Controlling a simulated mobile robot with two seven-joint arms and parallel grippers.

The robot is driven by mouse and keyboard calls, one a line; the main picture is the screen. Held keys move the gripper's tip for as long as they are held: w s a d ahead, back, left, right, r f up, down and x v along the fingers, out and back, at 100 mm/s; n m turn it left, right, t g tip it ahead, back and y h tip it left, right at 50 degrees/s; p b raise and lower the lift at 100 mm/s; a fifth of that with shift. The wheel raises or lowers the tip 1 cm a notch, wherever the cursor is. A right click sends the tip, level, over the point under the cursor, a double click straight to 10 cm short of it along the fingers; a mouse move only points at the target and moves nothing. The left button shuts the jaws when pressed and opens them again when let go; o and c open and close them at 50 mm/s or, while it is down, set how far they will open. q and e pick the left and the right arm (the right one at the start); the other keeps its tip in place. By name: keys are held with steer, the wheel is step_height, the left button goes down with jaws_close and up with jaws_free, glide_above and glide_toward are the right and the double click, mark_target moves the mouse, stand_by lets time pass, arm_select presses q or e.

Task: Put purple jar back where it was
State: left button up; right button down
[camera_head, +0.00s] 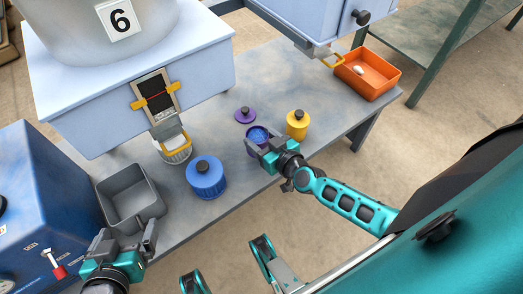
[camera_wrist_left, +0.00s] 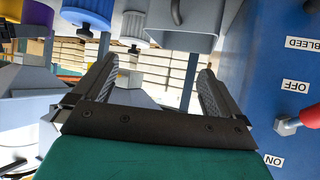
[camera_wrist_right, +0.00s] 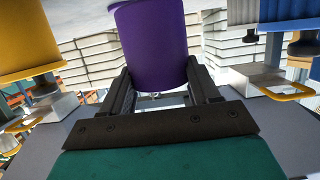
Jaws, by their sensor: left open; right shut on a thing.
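The purple jar (camera_head: 256,133) is without its lid, and bluish contents show inside. My right gripper (camera_head: 263,147) is shut on its side; the jar also fills the top middle of the right wrist view (camera_wrist_right: 152,45). I cannot tell whether the jar rests on the table or is slightly above it. A purple lid (camera_head: 245,115) with a dark knob lies on the table just behind the jar. My left gripper (camera_head: 127,243) is open and empty near the front of the grey bin; its spread fingers also show in the left wrist view (camera_wrist_left: 155,85).
A yellow jar (camera_head: 297,124) stands right of the purple jar. A blue jar (camera_head: 206,178) and a white jar (camera_head: 174,148) stand left, with the grey bin (camera_head: 131,197) beyond. An orange tray (camera_head: 367,74) sits at the table's right end. Machine number 6 (camera_head: 121,18) stands behind.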

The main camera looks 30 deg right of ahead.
mark_target(262, 148)
step_height(262, 148, down, 4)
steer(key=b, duration=0.3)
steer(key=shift+r, duration=0.15)
steer(key=shift+w+f, duration=0.1)
steer(key=shift+f, duration=0.1)
steer(key=shift+r, duration=0.1)
steer(key=shift+c, duration=0.9)
jaws_free()
steer(key=shift+f, duration=0.25)
steer(key=shift+r, duration=0.15)
steer(key=p+v, duration=0.3)
steer(key=v, duration=0.9)
